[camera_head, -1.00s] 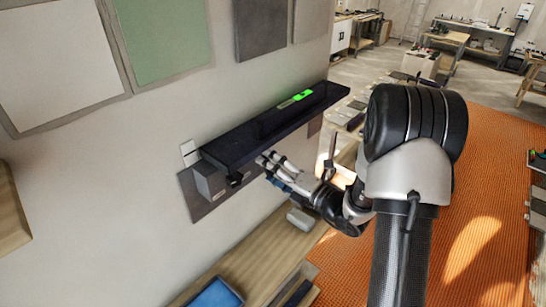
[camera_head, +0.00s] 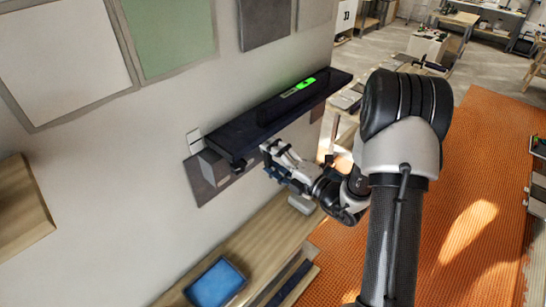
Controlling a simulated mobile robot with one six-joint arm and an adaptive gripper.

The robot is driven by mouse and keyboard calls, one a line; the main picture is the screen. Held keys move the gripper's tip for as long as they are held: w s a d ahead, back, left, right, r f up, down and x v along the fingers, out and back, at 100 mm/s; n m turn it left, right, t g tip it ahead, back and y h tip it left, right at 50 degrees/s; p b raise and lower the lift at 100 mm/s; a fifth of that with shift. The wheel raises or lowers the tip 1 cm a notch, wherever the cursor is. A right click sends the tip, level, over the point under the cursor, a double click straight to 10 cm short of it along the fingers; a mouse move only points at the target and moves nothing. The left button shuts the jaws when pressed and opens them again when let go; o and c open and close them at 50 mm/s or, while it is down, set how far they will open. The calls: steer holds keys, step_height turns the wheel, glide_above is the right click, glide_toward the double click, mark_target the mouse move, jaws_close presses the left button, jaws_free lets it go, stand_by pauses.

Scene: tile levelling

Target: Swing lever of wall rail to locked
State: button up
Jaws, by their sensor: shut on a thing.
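The wall rail (camera_head: 262,129) is a long dark bar on the wall, with a lit green strip (camera_head: 299,87) on its top. A grey block (camera_head: 214,167) and a small black knob (camera_head: 239,166) sit under its near left end. My gripper (camera_head: 268,152) is at the rail's front edge, right of the knob. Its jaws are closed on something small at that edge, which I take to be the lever. The lever itself is mostly hidden by the fingers and the rail, so I cannot tell its angle.
Square panels (camera_head: 170,38) hang on the wall. An orange floor (camera_head: 470,190) lies open to the right.

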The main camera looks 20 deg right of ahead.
steer(key=o, duration=1.5)
steer(key=v, duration=1.2)
